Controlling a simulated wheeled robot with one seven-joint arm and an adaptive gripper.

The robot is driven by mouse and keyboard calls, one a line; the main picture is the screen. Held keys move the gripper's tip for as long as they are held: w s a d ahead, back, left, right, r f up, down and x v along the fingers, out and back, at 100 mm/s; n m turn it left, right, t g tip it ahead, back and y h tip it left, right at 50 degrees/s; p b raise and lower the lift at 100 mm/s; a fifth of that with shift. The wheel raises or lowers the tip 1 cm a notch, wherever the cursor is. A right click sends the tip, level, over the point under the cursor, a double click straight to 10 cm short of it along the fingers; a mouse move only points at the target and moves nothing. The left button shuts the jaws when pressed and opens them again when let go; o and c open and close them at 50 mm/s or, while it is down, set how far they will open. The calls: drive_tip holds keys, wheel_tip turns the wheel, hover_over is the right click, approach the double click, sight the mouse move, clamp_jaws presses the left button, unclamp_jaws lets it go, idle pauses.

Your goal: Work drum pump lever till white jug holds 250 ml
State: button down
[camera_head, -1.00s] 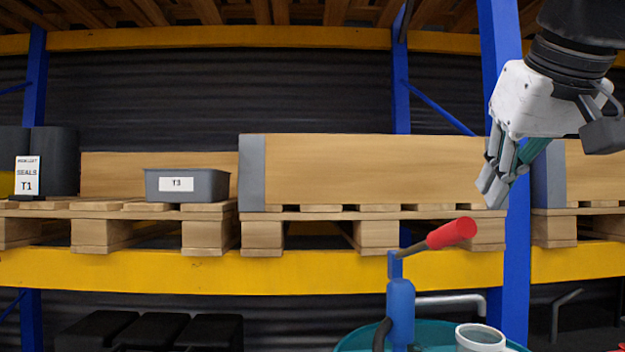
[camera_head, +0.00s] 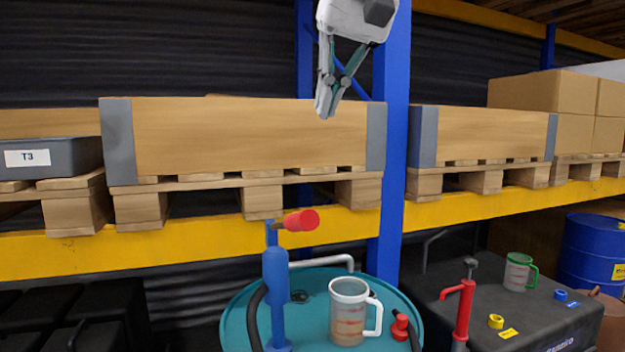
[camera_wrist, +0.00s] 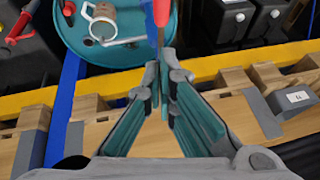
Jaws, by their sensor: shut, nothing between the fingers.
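The drum pump is a blue upright body (camera_head: 275,292) on a teal drum (camera_head: 235,318), with a red-gripped lever (camera_head: 301,221) at its top pointing right. The white jug (camera_head: 345,318) stands on the drum top, right of the pump, with reddish marks on its side; its liquid level cannot be read. My gripper (camera_head: 323,112) is shut and empty, above and apart from the lever. In the wrist view the red lever grip (camera_wrist: 162,12) shows beyond my fingertips (camera_wrist: 166,66), and the jug (camera_wrist: 104,20) is at the upper left.
Pallet shelving with a yellow beam (camera_head: 150,250) and a blue post (camera_head: 391,150) stands behind the drum. A red hand pump (camera_head: 464,310) and a green-handled jug (camera_head: 517,272) stand on a dark case at right. A grey T3 bin (camera_head: 60,158) is at left.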

approach(286, 223)
drive_tip(key=w+d, duration=0.1)
drive_tip(key=w, duration=0.1)
drive_tip(key=shift+s+f+p, duration=0.15)
drive_tip(key=shift+f+p, duration=0.45)
drive_tip(key=shift+f, duration=0.7)
